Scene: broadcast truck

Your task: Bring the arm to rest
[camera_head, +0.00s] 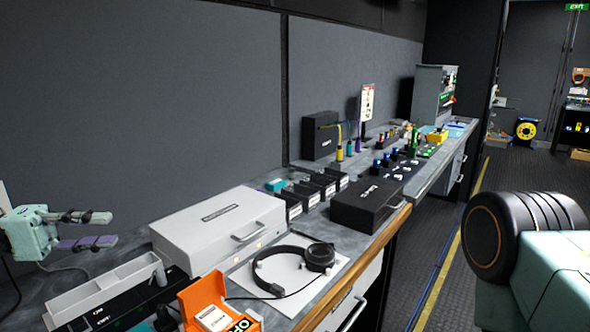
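My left gripper (111,229) shows at the left edge, a pale green body with two grey and purple fingers pointing right. The fingers are apart, with nothing visible between them. It hangs over the left end of the counter, left of the white case (218,229). My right gripper is not in view. A pale green and black part of my own body fills the lower right corner.
The counter (335,238) holds headphones (293,268), an orange box (216,308), a white tray (105,287), a black case (368,205) and several small devices. A grey wall panel (150,100) stands behind. The dark floor (505,170) is clear to the right.

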